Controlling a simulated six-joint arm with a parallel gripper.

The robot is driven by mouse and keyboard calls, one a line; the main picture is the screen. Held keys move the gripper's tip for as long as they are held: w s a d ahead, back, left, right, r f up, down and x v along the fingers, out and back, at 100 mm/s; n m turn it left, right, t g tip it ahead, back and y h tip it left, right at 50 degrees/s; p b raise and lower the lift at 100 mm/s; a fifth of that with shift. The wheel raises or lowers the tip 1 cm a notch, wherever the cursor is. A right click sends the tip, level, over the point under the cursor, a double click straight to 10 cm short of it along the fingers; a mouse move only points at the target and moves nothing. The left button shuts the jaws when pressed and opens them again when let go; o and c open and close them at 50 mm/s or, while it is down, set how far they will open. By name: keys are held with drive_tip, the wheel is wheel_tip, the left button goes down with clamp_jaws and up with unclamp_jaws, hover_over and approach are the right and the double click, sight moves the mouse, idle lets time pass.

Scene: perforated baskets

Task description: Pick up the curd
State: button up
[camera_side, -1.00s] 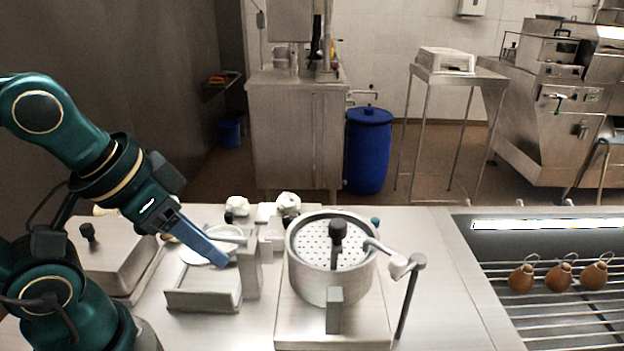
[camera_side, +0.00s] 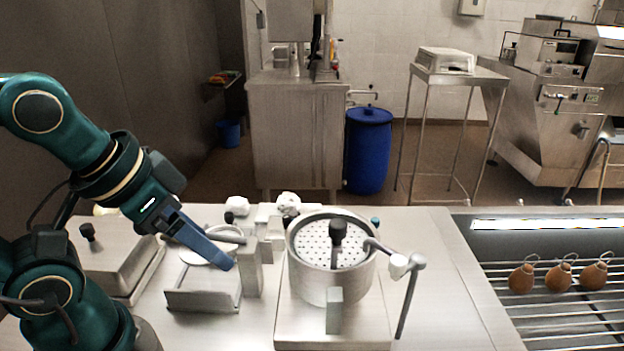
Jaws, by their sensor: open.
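I cannot tell for certain which thing is the curd. A flat white round piece (camera_side: 196,258) lies behind the small metal tray (camera_side: 203,300), partly hidden by my gripper. Two white lumps, a left one (camera_side: 238,204) and a right one (camera_side: 288,199), sit further back on the worktop among metal parts. My gripper (camera_side: 230,257) is open and points down to the right. Its blue finger lies over the white round piece in this view, with its tip above the tray's back area. I cannot tell whether it touches anything.
A perforated metal basket (camera_side: 305,276) with a black knob and a crank (camera_side: 410,295) stands right of the tray. A metal block (camera_side: 249,270) stands close beside my fingertips. Brown pear-shaped pieces (camera_side: 558,277) lie on the rack at right.

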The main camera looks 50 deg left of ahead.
drive_tip(key=w+r+t, duration=0.1)
drive_tip(key=w+r, duration=0.2)
drive_tip(key=n+y, duration=0.1)
drive_tip(key=n, duration=0.6)
hover_over(285, 197)
drive_tip(key=d, duration=0.3)
wheel_tip(285, 197, down, 8)
drive_tip(key=r, duration=0.1)
drive_tip(key=shift+n+g, duration=0.6)
drive_tip(key=shift+g, duration=0.2)
drive_tip(key=f, duration=0.1)
drive_tip(key=s+a+f, duration=0.1)
drive_tip(key=f, duration=0.1)
drive_tip(key=a+f, duration=0.1)
drive_tip(key=f, duration=0.1)
drive_tip(key=shift+s+a, duration=0.2)
drive_tip(key=shift+s, duration=0.15)
drive_tip(key=shift+a+f, duration=0.15)
drive_tip(key=shift+f, duration=0.15)
drive_tip(key=shift+x, duration=2.25)
